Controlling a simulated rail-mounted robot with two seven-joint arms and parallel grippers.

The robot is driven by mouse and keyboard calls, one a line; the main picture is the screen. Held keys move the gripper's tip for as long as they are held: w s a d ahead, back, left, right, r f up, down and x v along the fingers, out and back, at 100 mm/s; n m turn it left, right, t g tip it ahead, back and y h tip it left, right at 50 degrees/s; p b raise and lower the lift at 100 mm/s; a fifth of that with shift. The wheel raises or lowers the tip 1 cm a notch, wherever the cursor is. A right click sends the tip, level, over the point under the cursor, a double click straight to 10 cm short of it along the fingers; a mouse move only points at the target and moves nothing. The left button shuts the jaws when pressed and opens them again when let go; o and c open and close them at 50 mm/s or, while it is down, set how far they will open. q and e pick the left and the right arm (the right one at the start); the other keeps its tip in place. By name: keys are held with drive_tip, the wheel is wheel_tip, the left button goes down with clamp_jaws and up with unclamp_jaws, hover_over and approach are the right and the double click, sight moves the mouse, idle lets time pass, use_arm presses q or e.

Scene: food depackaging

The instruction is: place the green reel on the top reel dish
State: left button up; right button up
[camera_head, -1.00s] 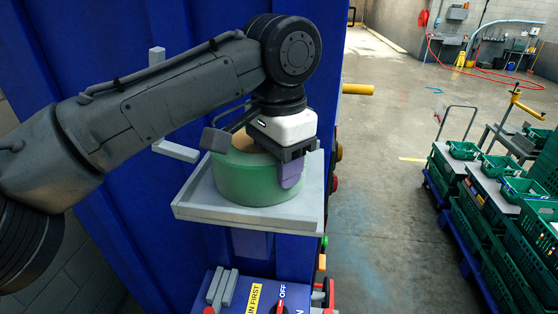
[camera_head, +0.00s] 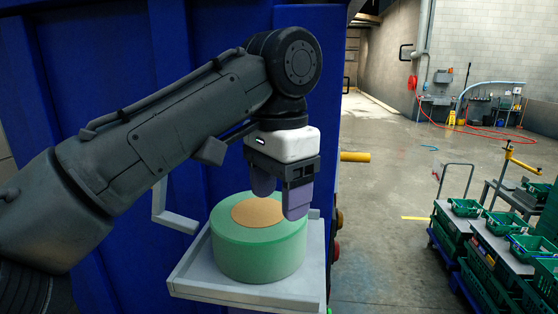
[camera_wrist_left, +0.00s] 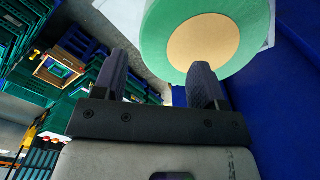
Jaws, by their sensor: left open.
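The green reel (camera_head: 258,250), with a tan round core on top, lies flat on the grey square reel dish (camera_head: 190,275) fixed to the blue machine. The reel also shows in the left wrist view (camera_wrist_left: 160,50), just beyond the fingertips. My left gripper (camera_head: 280,200) is open, with its purple fingers above the reel's far right part. In the left wrist view the fingers (camera_wrist_left: 163,75) stand apart with nothing between them. I cannot tell whether a fingertip still touches the reel. My right gripper is not in view.
The blue machine (camera_head: 215,50) stands behind the dish, with a yellow bar (camera_head: 355,157) sticking out on its right. A grey bracket (camera_head: 172,218) is left of the dish. Carts with green crates (camera_head: 466,208) stand at the right; the floor between is clear.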

use_arm(q)
drive_tip(key=shift+r+p, duration=0.9)
drive_tip(key=shift+r, duration=1.3)
drive_tip(key=shift+c, duration=0.2)
